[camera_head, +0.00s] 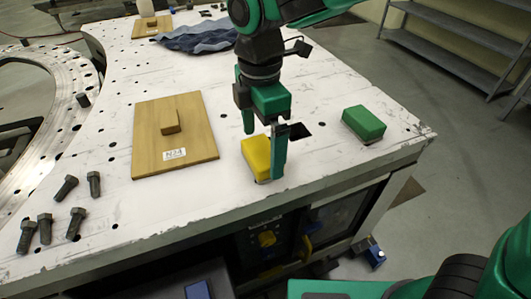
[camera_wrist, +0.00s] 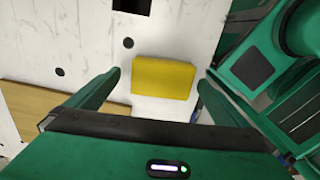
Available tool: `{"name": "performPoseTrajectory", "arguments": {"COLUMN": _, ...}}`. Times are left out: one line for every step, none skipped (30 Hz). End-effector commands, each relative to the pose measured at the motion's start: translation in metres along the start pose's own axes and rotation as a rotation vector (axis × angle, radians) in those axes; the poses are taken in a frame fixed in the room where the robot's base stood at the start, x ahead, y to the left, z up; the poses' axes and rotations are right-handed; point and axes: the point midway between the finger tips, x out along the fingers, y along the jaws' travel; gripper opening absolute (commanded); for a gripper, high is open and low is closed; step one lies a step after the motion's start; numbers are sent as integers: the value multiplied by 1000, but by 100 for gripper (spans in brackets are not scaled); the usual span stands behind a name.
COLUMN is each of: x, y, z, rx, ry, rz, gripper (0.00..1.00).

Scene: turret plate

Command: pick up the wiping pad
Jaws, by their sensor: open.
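A yellow pad (camera_head: 254,153), a small block shape, lies flat on the white worktop (camera_head: 225,195) near its front edge. In the wrist view the yellow pad (camera_wrist: 163,78) shows just beyond and between the two fingertips. My gripper (camera_head: 263,154) is open and points down at the yellow pad, one finger to each side, holding nothing. In the head view the right finger hides part of the pad's right end. A similar green pad (camera_head: 364,123) lies to the right, near the right edge. The pictures do not say which pad is the wiping pad.
A wooden board (camera_head: 146,150) with a block handle and label lies left of my gripper. Several dark bolts (camera_head: 46,227) stand or lie at the front left. A blue cloth (camera_head: 200,37) lies at the back. The worktop between the two pads is mostly clear.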

Motion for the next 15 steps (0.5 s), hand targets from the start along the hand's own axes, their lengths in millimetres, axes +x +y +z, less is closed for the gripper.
{"name": "performPoseTrajectory", "arguments": {"x": 8, "y": -1, "z": 0, "rx": -1, "ry": -1, "rz": -2, "gripper": 100}}
{"name": "performPoseTrajectory", "arguments": {"x": 11, "y": -1, "z": 0, "rx": -1, "ry": -1, "rz": -2, "gripper": 100}}
{"name": "performPoseTrajectory", "arguments": {"x": 15, "y": -1, "z": 0, "rx": -1, "ry": 0, "rz": -2, "gripper": 100}}
{"name": "performPoseTrajectory", "arguments": {"x": 18, "y": 0, "z": 0, "rx": -1, "ry": 0, "rz": -1, "gripper": 100}}
{"name": "performPoseTrajectory", "arguments": {"x": 20, "y": 0, "z": 0, "rx": 0, "ry": 0, "rz": -1, "gripper": 100}}
{"name": "performPoseTrajectory", "arguments": {"x": 22, "y": -1, "z": 0, "rx": 0, "ry": 0, "rz": -1, "gripper": 100}}
{"name": "performPoseTrajectory", "arguments": {"x": 23, "y": 0, "z": 0, "rx": 0, "ry": 0, "rz": 0, "gripper": 100}}
{"name": "performPoseTrajectory", "arguments": {"x": 24, "y": 0, "z": 0, "rx": 0, "ry": 0, "rz": 0, "gripper": 100}}
{"name": "performPoseTrajectory", "arguments": {"x": 24, "y": 0, "z": 0, "rx": 0, "ry": 0, "rz": 1, "gripper": 100}}
{"name": "performPoseTrajectory", "arguments": {"x": 24, "y": 0, "z": 0, "rx": 0, "ry": 0, "rz": 1, "gripper": 100}}
{"name": "performPoseTrajectory", "arguments": {"x": 24, "y": 0, "z": 0, "rx": 0, "ry": 1, "rz": 1, "gripper": 100}}
{"name": "performPoseTrajectory", "arguments": {"x": 24, "y": 0, "z": 0, "rx": 0, "ry": 1, "rz": 1, "gripper": 100}}
{"name": "performPoseTrajectory", "arguments": {"x": 24, "y": 0, "z": 0, "rx": 0, "ry": 1, "rz": 1, "gripper": 100}}
{"name": "performPoseTrajectory", "arguments": {"x": 24, "y": 0, "z": 0, "rx": 0, "ry": 0, "rz": 1, "gripper": 100}}
{"name": "performPoseTrajectory", "arguments": {"x": 24, "y": 0, "z": 0, "rx": 0, "ry": 1, "rz": 1, "gripper": 90}}
